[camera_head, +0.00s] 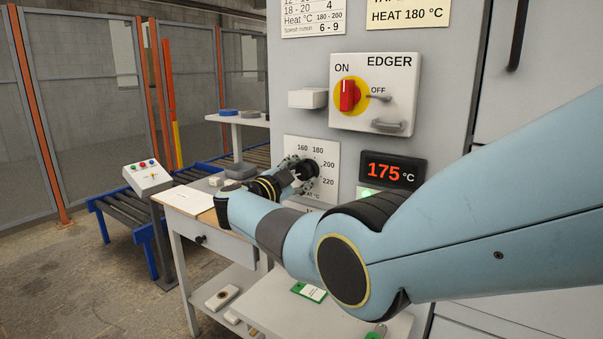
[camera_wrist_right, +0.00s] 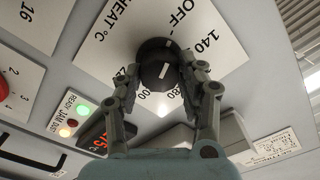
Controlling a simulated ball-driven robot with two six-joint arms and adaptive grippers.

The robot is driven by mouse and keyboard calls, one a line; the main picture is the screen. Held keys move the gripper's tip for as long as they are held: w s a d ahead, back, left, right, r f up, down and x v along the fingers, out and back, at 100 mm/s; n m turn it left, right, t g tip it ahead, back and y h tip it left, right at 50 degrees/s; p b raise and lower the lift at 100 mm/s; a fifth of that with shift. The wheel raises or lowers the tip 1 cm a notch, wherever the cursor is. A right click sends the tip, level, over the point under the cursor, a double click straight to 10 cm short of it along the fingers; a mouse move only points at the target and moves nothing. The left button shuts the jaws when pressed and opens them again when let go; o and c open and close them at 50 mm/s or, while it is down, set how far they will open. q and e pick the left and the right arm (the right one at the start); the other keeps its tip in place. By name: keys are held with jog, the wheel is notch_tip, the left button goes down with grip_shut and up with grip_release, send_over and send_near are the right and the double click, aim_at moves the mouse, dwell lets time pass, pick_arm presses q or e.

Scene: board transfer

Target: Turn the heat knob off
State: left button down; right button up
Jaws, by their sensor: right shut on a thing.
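The heat knob (camera_wrist_right: 157,72) is black with a white pointer line, on a white dial plate in the right wrist view. The plate reads OFF, 140 and higher numbers; the pointer is on the numbered side, away from OFF. My right gripper (camera_head: 298,175) reaches the heat dial plate (camera_head: 325,150) in the head view, where it mostly hides the knob. In the wrist view its two fingers (camera_wrist_right: 160,82) are shut on the knob from both sides. A display (camera_head: 392,170) beside the dial reads 175 °C in red. My left gripper is not in view.
Above the dial is the EDGER switch box (camera_head: 402,75) with a red knob at ON. A small grey box (camera_head: 307,98) sticks out to its left. A work table (camera_head: 190,205) and a roller conveyor (camera_head: 115,218) stand at left. My right arm crosses the front of the panel.

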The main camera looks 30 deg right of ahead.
jog(key=shift+f, duration=0.2)
jog(key=o, duration=1.1)
jog(key=shift+r, duration=0.1)
jog(key=shift+o, duration=0.2)
jog(key=shift+a, duration=0.1)
jog(key=v, duration=1.2)
